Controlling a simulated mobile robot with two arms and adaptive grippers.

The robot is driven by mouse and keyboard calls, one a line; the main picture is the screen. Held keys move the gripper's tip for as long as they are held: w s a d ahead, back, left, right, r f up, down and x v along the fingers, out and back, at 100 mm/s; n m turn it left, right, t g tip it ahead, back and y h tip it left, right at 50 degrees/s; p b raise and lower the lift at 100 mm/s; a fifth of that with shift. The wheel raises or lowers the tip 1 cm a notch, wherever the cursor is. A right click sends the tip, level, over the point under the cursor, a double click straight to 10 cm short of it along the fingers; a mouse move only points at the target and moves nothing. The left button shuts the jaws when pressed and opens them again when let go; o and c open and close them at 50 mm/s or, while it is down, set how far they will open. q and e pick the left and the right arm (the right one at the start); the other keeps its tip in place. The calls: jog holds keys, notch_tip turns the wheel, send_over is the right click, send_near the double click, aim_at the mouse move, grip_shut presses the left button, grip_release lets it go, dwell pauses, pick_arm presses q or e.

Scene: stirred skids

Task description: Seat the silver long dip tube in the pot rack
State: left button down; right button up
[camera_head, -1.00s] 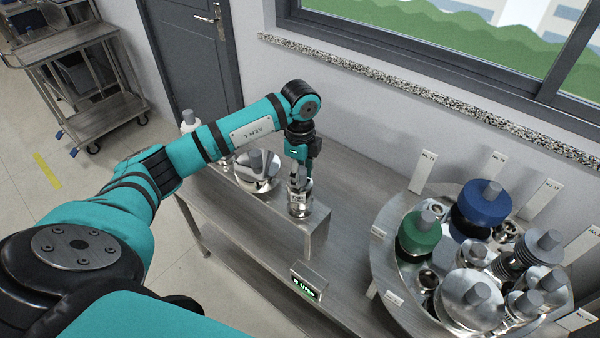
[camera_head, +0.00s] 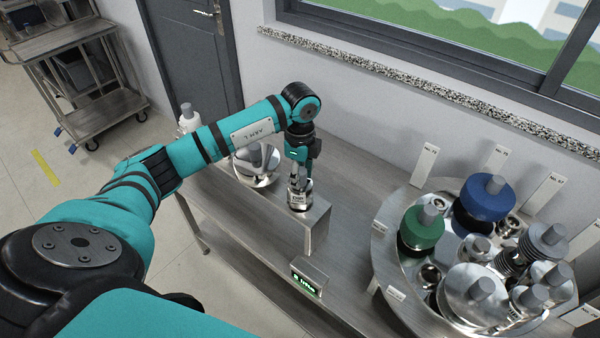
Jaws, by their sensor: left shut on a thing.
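A round grey carousel (camera_head: 385,262) at the right holds several silver, green and blue pieces with grey knobs. I cannot tell for sure which part is the pot rack. My right gripper is not in view.
A small green-lit display (camera_head: 306,284) sits before the stand (camera_head: 270,220). White cards ring the carousel. Bare bench lies between stand and carousel.

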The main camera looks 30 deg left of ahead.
pick_arm(q)
jog(key=shift+f, duration=0.25)
dwell(0.5)
jog(key=c, duration=0.8)
grip_release()
jog(key=shift+c, duration=0.2)
notch_tip(320, 180, up, 12)
jog(key=shift+d, duration=0.1)
